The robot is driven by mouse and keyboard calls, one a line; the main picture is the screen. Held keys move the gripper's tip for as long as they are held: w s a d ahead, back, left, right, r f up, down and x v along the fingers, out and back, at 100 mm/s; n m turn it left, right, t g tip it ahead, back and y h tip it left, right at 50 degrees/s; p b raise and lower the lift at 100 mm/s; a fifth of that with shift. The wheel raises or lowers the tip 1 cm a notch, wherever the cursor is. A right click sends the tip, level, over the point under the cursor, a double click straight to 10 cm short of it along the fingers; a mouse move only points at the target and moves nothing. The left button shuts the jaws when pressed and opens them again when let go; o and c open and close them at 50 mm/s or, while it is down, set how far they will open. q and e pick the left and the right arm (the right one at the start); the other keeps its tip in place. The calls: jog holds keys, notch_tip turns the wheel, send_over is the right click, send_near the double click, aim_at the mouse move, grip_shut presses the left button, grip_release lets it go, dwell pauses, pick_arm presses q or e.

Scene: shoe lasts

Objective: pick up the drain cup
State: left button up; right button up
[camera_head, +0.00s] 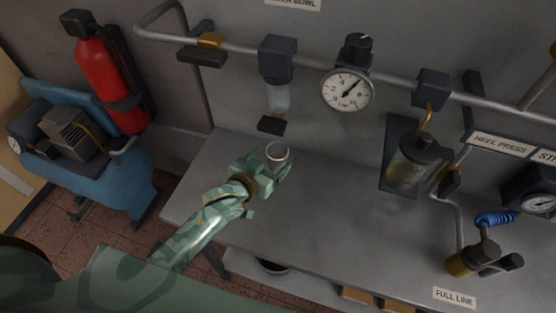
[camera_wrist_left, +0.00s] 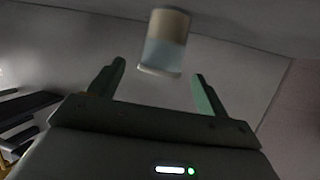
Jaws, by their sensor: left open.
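The drain cup (camera_head: 277,152) is a small pale metal cup, standing on the grey bench below the hanging bowl filter. My left gripper (camera_head: 272,170) reaches it from the front left with its fingers low beside the cup. In the left wrist view the cup (camera_wrist_left: 164,42) is a whitish cylinder with a bluish band. It lies just beyond the tips of my open left gripper (camera_wrist_left: 159,72), roughly in line with the gap, and nothing is gripped. My right gripper is out of view.
A bowl filter (camera_head: 277,95) hangs above and behind the cup, with a dark piece at its foot. A pressure gauge (camera_head: 348,90) and a lubricator (camera_head: 414,162) are to the right. The bench (camera_head: 330,210) is clear right of the cup. A blue compressor (camera_head: 95,165) stands left.

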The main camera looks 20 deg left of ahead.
aim_at(282, 148)
pick_arm(q)
jog(key=b+x, duration=0.1)
jog(key=x, duration=0.4)
jog(key=shift+w, duration=0.2)
jog(key=shift+s+r, duration=0.1)
jog(key=shift+r, duration=0.05)
jog(key=shift+c, duration=1)
jog(key=c, duration=1)
jog(key=shift+o, duration=0.2)
jog(key=shift+r, duration=0.1)
jog(key=shift+r, duration=0.85)
jog(key=s+d+r+p, duration=0.3)
jog(key=s+r+p, duration=0.2)
jog(key=s+r, duration=0.6)
jog(key=shift+s+d, duration=0.25)
jog(key=shift+s, duration=0.9)
